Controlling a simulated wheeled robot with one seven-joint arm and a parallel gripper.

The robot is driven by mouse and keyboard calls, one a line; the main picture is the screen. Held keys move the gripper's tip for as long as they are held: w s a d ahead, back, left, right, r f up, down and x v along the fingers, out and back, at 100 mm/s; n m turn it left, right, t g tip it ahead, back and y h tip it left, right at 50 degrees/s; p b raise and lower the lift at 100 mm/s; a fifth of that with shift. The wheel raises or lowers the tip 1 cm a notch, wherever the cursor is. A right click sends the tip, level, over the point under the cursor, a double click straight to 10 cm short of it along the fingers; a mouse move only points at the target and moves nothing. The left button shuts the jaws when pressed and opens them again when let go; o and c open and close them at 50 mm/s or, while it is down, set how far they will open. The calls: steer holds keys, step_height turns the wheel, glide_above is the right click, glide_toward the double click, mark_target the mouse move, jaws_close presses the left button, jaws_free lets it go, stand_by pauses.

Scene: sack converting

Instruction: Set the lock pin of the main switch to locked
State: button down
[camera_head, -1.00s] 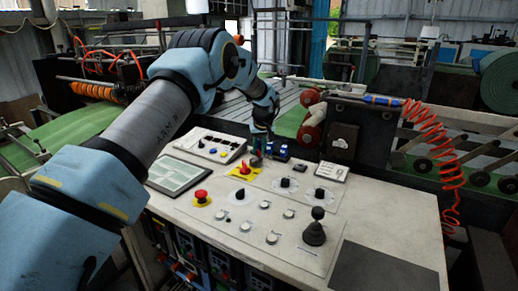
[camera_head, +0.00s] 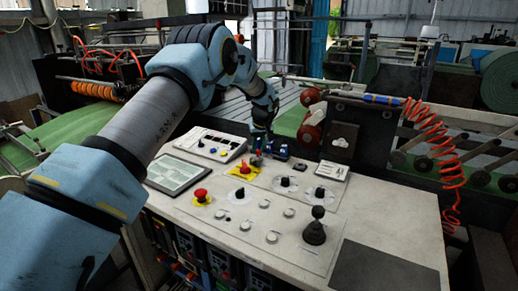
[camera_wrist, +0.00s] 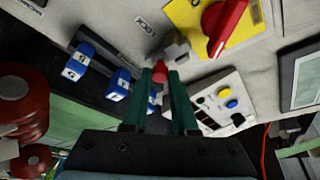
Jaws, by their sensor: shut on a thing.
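The main switch (camera_head: 243,169) is a red rotary handle on a yellow plate on the console. In the wrist view its red handle (camera_wrist: 226,22) stands on the yellow plate at the top. My gripper (camera_wrist: 165,78) shows dark green fingers, shut on a small red-tipped piece, which looks like the lock pin (camera_wrist: 159,72). The pin is beside the plate, near a small grey block at its corner. The fingers hide most of the pin, so I cannot tell how far it is in. In the head view my gripper (camera_head: 264,151) is just behind and right of the switch.
Blue blocks with white marks (camera_wrist: 75,62) stand close beside my gripper. A red emergency button (camera_head: 201,196), black knobs (camera_head: 285,184) and a joystick (camera_head: 316,228) are on the console nearer the camera. A small button box (camera_head: 213,145) stands left of the switch.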

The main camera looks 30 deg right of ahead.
steer(key=shift+s+a+b, duration=0.35)
steer(key=shift+a+b, duration=0.05)
steer(key=shift+a, duration=0.2)
steer(key=shift+s+a+b, duration=0.35)
steer(key=shift+a+b, duration=0.05)
steer(key=shift+a, duration=0.15)
steer(key=c, duration=0.7)
jaws_free()
steer(key=shift+r, duration=0.1)
steer(key=b+v, duration=0.4)
steer(key=v, duration=0.6)
steer(key=shift+s+r, duration=0.2)
steer(key=shift+r, duration=0.05)
steer(key=shift+a, duration=0.15)
